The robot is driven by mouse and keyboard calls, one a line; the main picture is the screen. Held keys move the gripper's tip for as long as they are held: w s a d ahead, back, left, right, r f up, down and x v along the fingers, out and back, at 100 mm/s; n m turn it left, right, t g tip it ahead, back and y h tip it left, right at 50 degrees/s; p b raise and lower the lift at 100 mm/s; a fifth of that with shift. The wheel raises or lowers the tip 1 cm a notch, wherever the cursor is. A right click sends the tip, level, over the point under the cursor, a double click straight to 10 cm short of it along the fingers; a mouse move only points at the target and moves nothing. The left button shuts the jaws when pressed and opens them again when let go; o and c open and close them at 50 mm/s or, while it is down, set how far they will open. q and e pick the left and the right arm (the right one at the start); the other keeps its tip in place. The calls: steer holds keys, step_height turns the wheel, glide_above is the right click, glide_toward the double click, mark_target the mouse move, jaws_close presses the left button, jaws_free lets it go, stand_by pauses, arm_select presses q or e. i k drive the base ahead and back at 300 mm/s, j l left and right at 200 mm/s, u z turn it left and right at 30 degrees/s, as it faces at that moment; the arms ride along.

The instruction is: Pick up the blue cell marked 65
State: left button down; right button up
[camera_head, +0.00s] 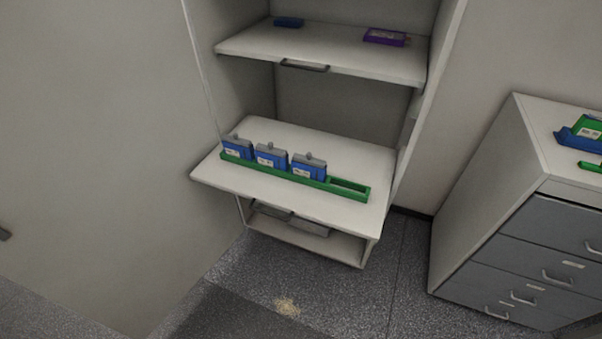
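Three blue cells with grey tops and white labels stand upright in a row in a green rack (349,193) on the white pull-out shelf. They are the left cell (237,148), the middle cell (271,157) and the right cell (309,168). The rack's right-hand slot is empty. The label markings are too small to read, so I cannot tell which cell is marked 65. Neither of my grippers shows in the head view.
A blue item (289,22) and a purple tray (385,38) lie on the upper shelf (330,56). At right, a drawer cabinet (495,180) carries a blue holder (571,137) with a green item. The floor (345,290) in front is clear except for a pale stain.

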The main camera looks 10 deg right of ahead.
mark_target(266, 159)
steer(key=i+j+z, duration=0.25)
steer(key=i+j, duration=0.35)
steer(key=i+j+z, duration=0.2)
steer(key=i+j, duration=0.3)
steer(key=j, duration=0.15)
